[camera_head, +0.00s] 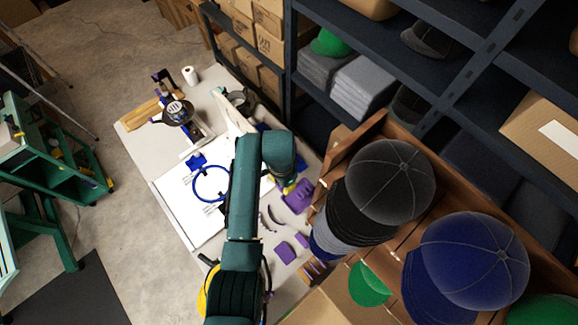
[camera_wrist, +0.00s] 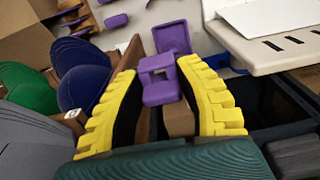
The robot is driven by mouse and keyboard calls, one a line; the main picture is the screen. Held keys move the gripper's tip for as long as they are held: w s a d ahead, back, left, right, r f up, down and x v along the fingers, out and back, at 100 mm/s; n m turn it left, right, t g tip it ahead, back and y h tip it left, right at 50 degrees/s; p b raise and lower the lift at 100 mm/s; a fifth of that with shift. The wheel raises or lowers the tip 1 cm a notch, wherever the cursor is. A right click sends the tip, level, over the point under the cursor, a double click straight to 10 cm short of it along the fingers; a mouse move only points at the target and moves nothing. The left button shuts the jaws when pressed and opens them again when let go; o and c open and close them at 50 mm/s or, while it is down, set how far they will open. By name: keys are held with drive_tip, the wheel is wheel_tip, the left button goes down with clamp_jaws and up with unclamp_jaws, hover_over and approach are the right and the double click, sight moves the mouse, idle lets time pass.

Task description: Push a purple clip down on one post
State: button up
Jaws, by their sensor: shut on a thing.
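My gripper (camera_wrist: 160,72) has yellow ridged fingers on both sides of a purple clip (camera_wrist: 160,92) in the wrist view. The fingers are shut on the clip, which sits between the fingertips. In the head view my gripper (camera_head: 287,187) is mostly hidden behind my arm, with only a bit of yellow showing over the table's right part. The held clip cannot be made out there. A purple tray-like piece (camera_head: 298,197) lies just right of it; a similar purple piece (camera_wrist: 172,37) shows beyond the clip in the wrist view. I cannot make out a post clearly.
The white table (camera_head: 160,160) carries a blue ring (camera_head: 210,184), a machine (camera_head: 178,112) and loose purple pieces (camera_head: 285,252). A wooden crate with caps (camera_head: 392,181) stands close on the right. Dark shelves (camera_head: 360,45) rise behind. A white slotted panel (camera_wrist: 285,45) is at upper right in the wrist view.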

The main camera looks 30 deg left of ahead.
drive_tip(key=s+a+p, duration=0.3)
drive_tip(key=s+p, duration=0.2)
drive_tip(key=s, duration=1.8)
drive_tip(key=shift+s, duration=0.3)
